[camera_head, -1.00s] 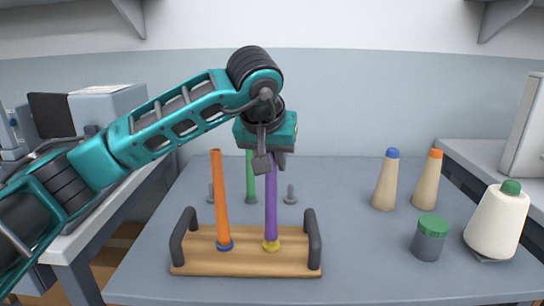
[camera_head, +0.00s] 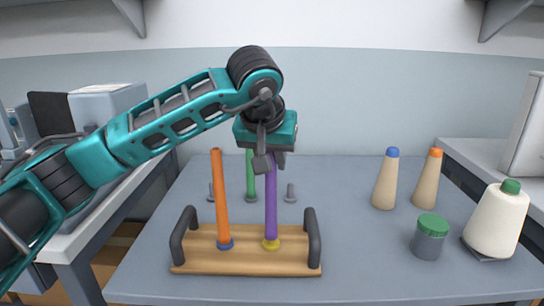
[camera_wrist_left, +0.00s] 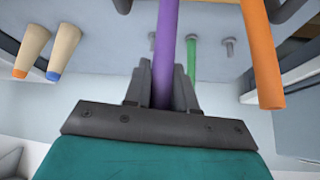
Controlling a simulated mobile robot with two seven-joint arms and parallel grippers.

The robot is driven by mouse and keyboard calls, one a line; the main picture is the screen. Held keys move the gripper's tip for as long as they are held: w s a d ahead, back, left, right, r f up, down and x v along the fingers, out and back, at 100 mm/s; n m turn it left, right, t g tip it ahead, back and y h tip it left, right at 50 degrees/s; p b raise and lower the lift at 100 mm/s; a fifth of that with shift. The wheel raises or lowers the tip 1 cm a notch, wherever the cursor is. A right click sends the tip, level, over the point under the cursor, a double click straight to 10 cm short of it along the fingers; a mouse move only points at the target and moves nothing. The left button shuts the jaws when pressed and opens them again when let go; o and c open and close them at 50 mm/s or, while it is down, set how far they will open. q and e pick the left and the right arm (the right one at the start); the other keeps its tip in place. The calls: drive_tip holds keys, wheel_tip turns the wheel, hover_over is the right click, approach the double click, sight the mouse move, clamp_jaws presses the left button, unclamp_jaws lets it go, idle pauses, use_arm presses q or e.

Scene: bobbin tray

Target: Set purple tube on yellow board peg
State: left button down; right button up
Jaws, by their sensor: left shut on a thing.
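The purple tube (camera_head: 271,205) stands upright on the wooden board (camera_head: 205,262), its lower end at the yellow peg base (camera_head: 271,244). My left gripper (camera_head: 268,160) is above it and shut on its upper end. In the left wrist view the purple tube (camera_wrist_left: 164,45) runs between the two fingers of the left gripper (camera_wrist_left: 161,85). The orange tube (camera_head: 221,200) stands on the board's blue peg base (camera_head: 225,244), to the left and leaning slightly. My right gripper is not in view.
A green tube (camera_head: 250,178) stands behind, between two grey pegs (camera_head: 290,195). Dark handles (camera_head: 313,240) rise at both board ends. To the right stand two tan cones (camera_head: 386,180), a green-lidded jar (camera_head: 430,238) and a white spool (camera_head: 497,220). The table between is clear.

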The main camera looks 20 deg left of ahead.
use_arm(q)
drive_tip(key=shift+f+b, duration=0.45)
drive_tip(key=shift+f, duration=0.3)
drive_tip(key=c, duration=0.8)
unclamp_jaws()
drive_tip(key=shift+c, duration=0.2)
drive_tip(key=p+v, duration=0.1)
drive_tip(key=v, duration=1.2)
drive_tip(key=shift+p, duration=0.4)
